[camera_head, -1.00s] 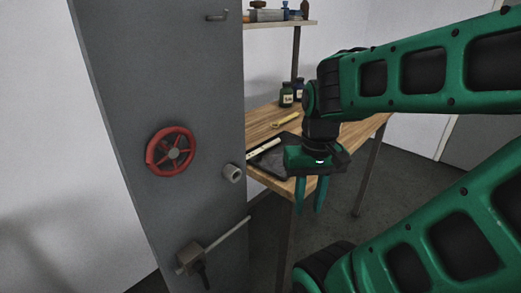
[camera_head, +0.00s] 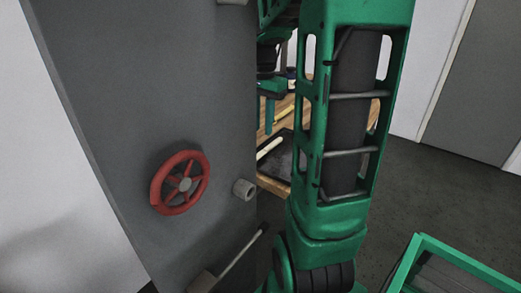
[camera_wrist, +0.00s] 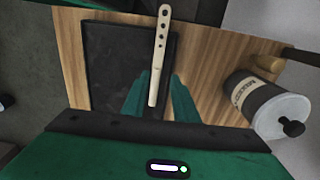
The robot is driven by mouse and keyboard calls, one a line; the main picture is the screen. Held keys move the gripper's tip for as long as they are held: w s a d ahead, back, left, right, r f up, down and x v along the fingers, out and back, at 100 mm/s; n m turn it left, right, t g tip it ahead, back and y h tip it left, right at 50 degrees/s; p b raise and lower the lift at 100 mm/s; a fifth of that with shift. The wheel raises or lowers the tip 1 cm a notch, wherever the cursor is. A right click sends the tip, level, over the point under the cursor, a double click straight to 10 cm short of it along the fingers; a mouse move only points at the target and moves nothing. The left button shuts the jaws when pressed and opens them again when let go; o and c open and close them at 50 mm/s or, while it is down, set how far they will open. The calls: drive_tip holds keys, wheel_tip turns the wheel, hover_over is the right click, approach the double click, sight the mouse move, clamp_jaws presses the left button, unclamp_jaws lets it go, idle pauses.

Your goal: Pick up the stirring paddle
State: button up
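The stirring paddle looks like the pale, narrow stick with holes near one end (camera_wrist: 160,45). It lies on a dark tray (camera_wrist: 108,70) on the wooden bench. In the head view its pale length (camera_head: 269,148) shows beside the grey panel, partly hidden. My gripper (camera_wrist: 158,76) is open, its two green fingers apart on either side of the paddle in the wrist view. I cannot tell how far above it they are. In the head view my gripper (camera_head: 266,126) is partly hidden by the panel and my arm.
A labelled jar with a pale lid (camera_wrist: 258,105) stands right of the tray, near a wooden-handled tool (camera_wrist: 270,63). A large grey panel with a red handwheel (camera_head: 179,182) and a protruding pale rod (camera_head: 241,254) stands at left.

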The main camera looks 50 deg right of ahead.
sight(263, 151)
drive_tip(key=shift+s+f, duration=0.2)
drive_tip(key=shift+f, duration=4)
clamp_jaws()
